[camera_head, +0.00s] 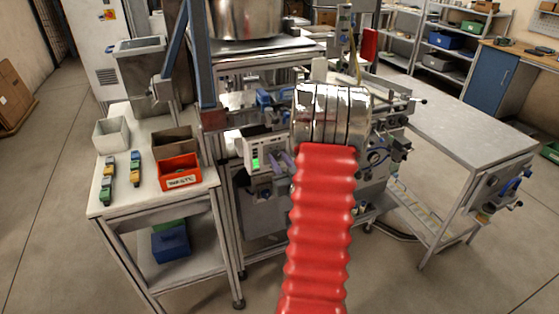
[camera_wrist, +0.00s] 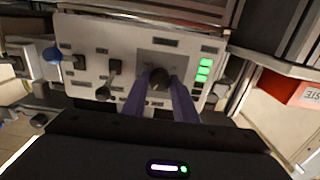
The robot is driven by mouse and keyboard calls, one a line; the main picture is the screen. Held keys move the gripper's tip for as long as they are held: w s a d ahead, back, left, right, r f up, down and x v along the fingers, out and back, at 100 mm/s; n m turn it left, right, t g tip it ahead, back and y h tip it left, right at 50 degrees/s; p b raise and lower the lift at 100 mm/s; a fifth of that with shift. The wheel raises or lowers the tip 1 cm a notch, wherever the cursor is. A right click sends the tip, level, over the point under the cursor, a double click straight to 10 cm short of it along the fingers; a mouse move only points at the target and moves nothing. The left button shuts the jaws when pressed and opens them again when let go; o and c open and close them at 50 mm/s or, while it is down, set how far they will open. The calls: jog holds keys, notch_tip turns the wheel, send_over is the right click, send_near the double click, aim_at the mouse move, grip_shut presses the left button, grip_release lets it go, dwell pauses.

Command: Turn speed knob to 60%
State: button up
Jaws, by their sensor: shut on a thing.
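The speed knob (camera_wrist: 159,80) is a dark round knob on a light control panel (camera_wrist: 92,38) in the wrist view. My gripper (camera_wrist: 160,88) has two purple fingers, one on each side of the knob, and is shut on it. The knob's pointer and scale are too small and dark to read. In the head view the control panel (camera_head: 257,143) shows a lit green display, and my gripper (camera_head: 283,160) is at its lower right, with the knob hidden. My red-sleeved arm covers the area right of the panel.
Other switches, including a black lever knob (camera_wrist: 104,93) and a blue ball (camera_wrist: 51,54), sit left on the panel. Green lit indicators (camera_wrist: 204,70) are close on the right. A red waste bin (camera_head: 180,172) stands on the left table (camera_head: 140,195).

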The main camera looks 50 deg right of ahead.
jog(key=shift+n, duration=0.6)
jog(key=o, duration=1.1)
jog(key=shift+c, duration=0.2)
jog(key=v, duration=1.4)
jog(key=shift+d+f, duration=0.1)
jog(key=shift+f, duration=0.05)
